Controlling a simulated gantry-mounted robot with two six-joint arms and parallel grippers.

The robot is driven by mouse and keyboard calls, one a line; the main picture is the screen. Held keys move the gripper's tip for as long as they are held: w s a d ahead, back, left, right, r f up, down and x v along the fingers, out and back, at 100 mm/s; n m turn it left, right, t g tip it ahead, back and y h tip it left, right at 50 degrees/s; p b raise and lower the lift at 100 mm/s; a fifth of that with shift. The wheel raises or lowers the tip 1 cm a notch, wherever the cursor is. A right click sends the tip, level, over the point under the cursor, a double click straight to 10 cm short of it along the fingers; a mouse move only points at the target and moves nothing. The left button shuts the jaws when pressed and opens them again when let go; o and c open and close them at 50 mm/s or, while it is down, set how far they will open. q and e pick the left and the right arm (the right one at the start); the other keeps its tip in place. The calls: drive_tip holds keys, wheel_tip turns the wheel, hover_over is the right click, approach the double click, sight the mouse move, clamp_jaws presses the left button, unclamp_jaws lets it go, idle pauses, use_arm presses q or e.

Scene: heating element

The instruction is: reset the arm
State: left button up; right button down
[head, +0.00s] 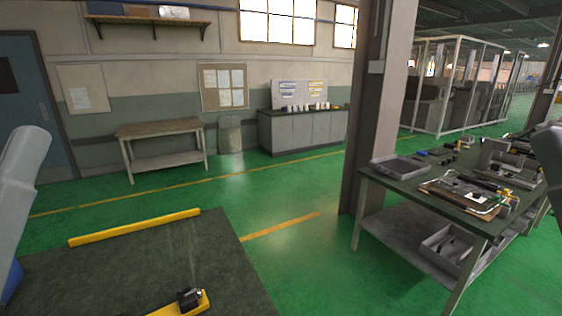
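Part of my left arm shows as a pale grey link at the left edge of the head view. No heating element can be clearly made out in this view.
A dark mat-topped surface (130,278) with yellow edge bars (135,227) lies at the lower left, with a small black device (189,298) on it. A workbench (400,182) with trays and tools stands right, beside a column (378,110). Green floor (300,260) between is clear.

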use_arm(q)
wheel_tip(320, 180, up, 38)
drive_tip(key=p, duration=3.6)
drive_tip(key=shift+w+h+p, duration=0.15)
drive_tip(key=shift+h+p, duration=0.15)
drive_tip(key=shift+p, duration=0.1)
use_arm(e)
wheel_tip(320, 180, up, 38)
use_arm(q)
drive_tip(key=shift+d+f, duration=0.1)
drive_tip(key=shift+f, duration=0.1)
